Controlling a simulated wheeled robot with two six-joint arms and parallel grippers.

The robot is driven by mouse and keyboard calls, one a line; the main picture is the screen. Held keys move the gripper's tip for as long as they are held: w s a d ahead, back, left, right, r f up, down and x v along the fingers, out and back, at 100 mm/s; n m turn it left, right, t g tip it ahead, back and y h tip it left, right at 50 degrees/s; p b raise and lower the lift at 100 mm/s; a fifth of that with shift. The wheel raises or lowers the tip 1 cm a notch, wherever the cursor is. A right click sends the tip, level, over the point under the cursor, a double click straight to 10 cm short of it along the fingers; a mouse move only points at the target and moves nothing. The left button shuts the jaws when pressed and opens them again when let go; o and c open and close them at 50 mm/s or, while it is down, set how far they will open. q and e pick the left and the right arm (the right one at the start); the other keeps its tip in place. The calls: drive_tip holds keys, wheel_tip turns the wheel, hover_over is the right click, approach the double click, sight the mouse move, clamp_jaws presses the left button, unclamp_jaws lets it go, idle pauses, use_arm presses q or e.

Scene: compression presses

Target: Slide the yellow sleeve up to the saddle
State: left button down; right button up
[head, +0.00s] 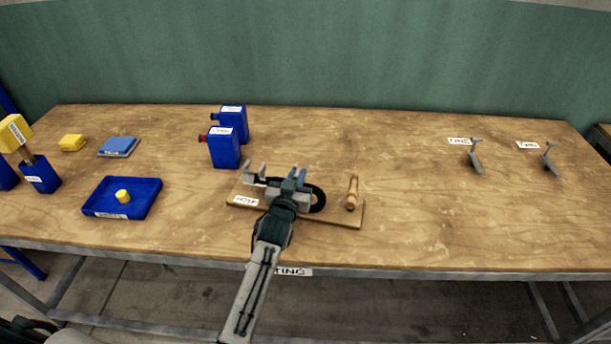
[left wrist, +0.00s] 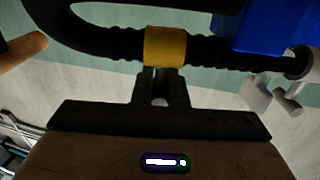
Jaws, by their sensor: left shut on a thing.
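The yellow sleeve (left wrist: 165,46) sits around a black hose (left wrist: 100,36) in the left wrist view. My left gripper (left wrist: 160,78) is shut on the sleeve from below in that view. In the head view my left gripper (head: 291,182) is over the wooden board (head: 338,215) and hides the sleeve. The black hose (head: 319,198) curves out to the right of the gripper there. Grey upright pieces (head: 262,169) stand left of the gripper, and they also show at right in the left wrist view (left wrist: 283,98). I cannot tell for certain which is the saddle. My right gripper is not in view.
A wooden peg (head: 352,192) stands on the board's right end. Two blue canisters (head: 224,147) stand behind the board. A blue tray (head: 145,198) with a yellow knob lies left. Grey levers (head: 475,158) stand far right. The table between is clear.

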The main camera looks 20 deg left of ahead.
use_arm(q)
drive_tip(key=a, duration=0.2)
drive_tip(key=shift+s+a, duration=0.35)
drive_tip(key=shift+s, duration=0.05)
drive_tip(key=shift+d, duration=0.1)
drive_tip(key=c, duration=1.4)
unclamp_jaws()
drive_tip(key=shift+o, duration=0.2)
drive_tip(key=s+b, duration=0.2)
drive_tip(key=s, duration=0.8)
drive_tip(key=shift+s+d, duration=0.25)
drive_tip(key=shift+s, duration=0.15)
